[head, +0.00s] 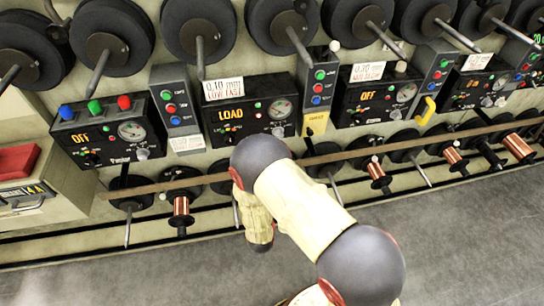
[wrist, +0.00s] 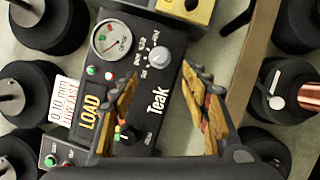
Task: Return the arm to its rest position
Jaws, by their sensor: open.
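My arm (head: 305,205) reaches up from the bottom of the head view towards the rack, its links in front of the lower spool row. My gripper (wrist: 161,77) shows in the wrist view with its two yellow-and-black fingers spread apart and nothing between them. The fingers face a black control panel reading LOAD (wrist: 88,122), with a round gauge, a grey knob and the name Teak. The same panel (head: 232,114) stands just above my arm in the head view. In the head view I cannot make out my gripper; my arm seems to hide it.
Dark spools (head: 198,30) line the top on protruding rods. Copper spools (head: 181,207) sit below, along a brown rail (head: 150,187). A neighbouring panel (head: 100,132) reads OFF. The grey floor (head: 470,250) is clear at lower right.

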